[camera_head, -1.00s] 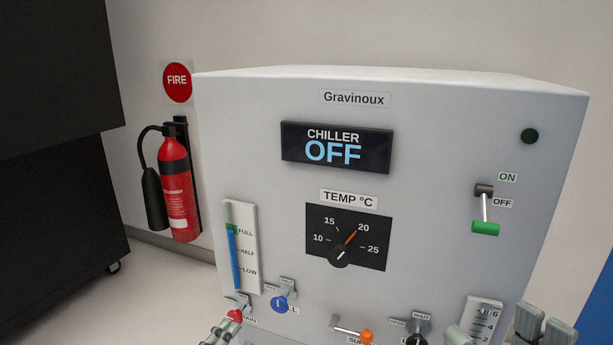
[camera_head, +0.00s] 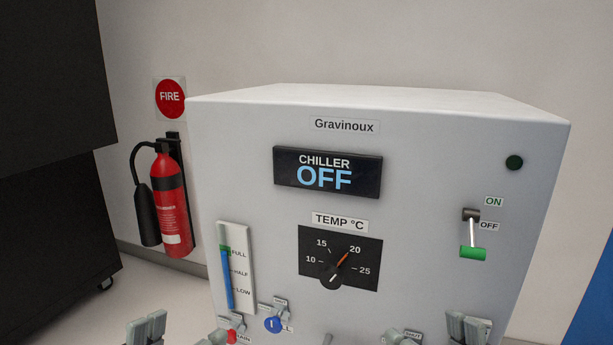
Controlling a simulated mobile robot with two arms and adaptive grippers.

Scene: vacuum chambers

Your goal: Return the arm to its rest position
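My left gripper (camera_head: 178,334) shows at the bottom edge, left of centre, in front of the chiller (camera_head: 420,135). Its grey fingertips stand apart with nothing seen between them. My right gripper (camera_head: 432,334) shows at the bottom edge, right of centre, also with fingertips apart and nothing seen between them. The rest of both grippers and both arms is below the picture. The chiller display (camera_head: 327,173) reads OFF. The switch handle (camera_head: 472,252) with its green tip points down.
The lower chiller front has a blue knob (camera_head: 273,325) and a red knob (camera_head: 232,336), partly cut off. A level gauge (camera_head: 235,265) and a temperature dial (camera_head: 338,259) are above. A fire extinguisher (camera_head: 171,205) hangs on the wall at left, beside a dark cabinet (camera_head: 50,230).

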